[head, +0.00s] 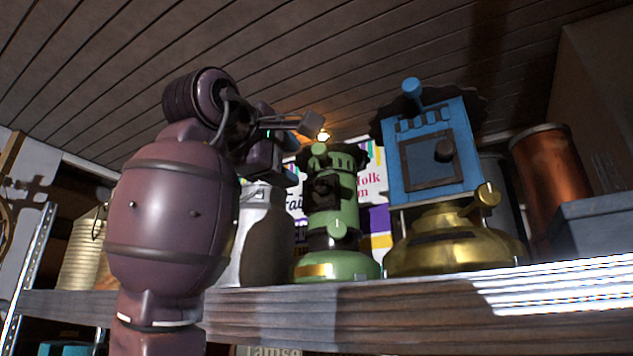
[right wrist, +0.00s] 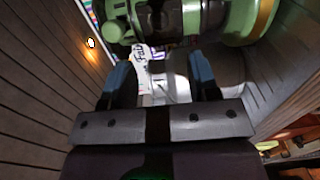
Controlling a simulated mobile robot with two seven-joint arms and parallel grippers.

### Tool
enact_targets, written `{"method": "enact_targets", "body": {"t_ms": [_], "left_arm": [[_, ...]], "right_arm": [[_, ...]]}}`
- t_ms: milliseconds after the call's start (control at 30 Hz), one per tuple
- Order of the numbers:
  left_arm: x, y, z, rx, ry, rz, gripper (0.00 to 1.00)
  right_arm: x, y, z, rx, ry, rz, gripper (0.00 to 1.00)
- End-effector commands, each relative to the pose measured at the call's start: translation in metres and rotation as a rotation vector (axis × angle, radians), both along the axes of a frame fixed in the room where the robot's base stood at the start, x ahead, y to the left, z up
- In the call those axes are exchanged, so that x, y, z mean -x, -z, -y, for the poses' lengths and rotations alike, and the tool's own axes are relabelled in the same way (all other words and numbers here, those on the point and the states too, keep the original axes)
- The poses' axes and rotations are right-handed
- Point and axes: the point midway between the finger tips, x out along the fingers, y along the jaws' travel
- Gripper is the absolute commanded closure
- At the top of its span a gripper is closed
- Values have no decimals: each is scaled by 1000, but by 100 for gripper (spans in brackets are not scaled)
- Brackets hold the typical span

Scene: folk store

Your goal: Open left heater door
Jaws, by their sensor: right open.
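A green heater (head: 338,215) with a dark front door (head: 325,189) and a ruffled top stands on the wooden shelf, to the left of a blue heater (head: 440,150) on a brass base. The blue heater's square door (head: 428,165) looks shut. My right gripper (head: 294,140) is open and empty, up and left of the green heater's door. In the right wrist view, the green heater (right wrist: 215,18) crosses the top, beyond the two open fingers (right wrist: 160,78). I cannot tell whether its door is shut. My left gripper is not in view.
The wooden shelf (head: 400,312) runs across the front. A grey milk can (head: 262,235) stands left of the green heater, partly behind my arm. A copper cylinder (head: 553,180) and a grey box (head: 600,225) are at right. A plank ceiling is overhead.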

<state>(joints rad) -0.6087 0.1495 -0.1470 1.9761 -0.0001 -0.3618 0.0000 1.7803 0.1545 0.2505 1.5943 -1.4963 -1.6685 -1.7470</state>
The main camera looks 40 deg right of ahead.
Motion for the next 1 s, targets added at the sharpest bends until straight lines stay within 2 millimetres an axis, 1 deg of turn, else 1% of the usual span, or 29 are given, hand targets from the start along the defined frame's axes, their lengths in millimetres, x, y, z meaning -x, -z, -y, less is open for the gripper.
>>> {"method": "enact_targets", "body": {"t_ms": [233,400,500,700,1000], "left_arm": [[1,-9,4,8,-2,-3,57],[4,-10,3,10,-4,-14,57],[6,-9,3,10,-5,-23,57],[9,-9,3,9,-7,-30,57],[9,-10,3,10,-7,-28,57]], "right_arm": [[-11,-2,39,1,3,1,45],[-19,-2,66,1,2,2,45],[-23,-2,77,0,0,2,45],[-26,-1,91,2,0,4,45],[-27,0,93,2,-1,4,45]]}}
